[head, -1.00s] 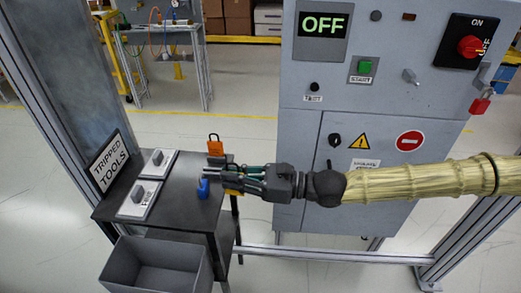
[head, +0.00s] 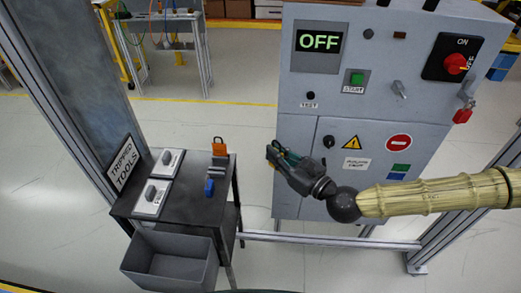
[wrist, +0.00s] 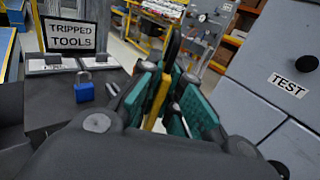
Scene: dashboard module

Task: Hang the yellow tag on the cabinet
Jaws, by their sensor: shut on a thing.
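My gripper (head: 274,154) is shut on the yellow tag (wrist: 156,101), which shows on edge between the green finger pads in the wrist view. In the head view the tag is hidden by the gripper. The gripper is in the air in front of the left side of the grey cabinet (head: 300,180), right of the black table. The cabinet has an OFF display (head: 319,41), a green start button (head: 356,79), a red rotary switch (head: 455,64) and a red padlock (head: 462,115) hanging at its right side.
A grey bin (head: 170,268) stands in front. A metal frame post (head: 65,115) rises at left.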

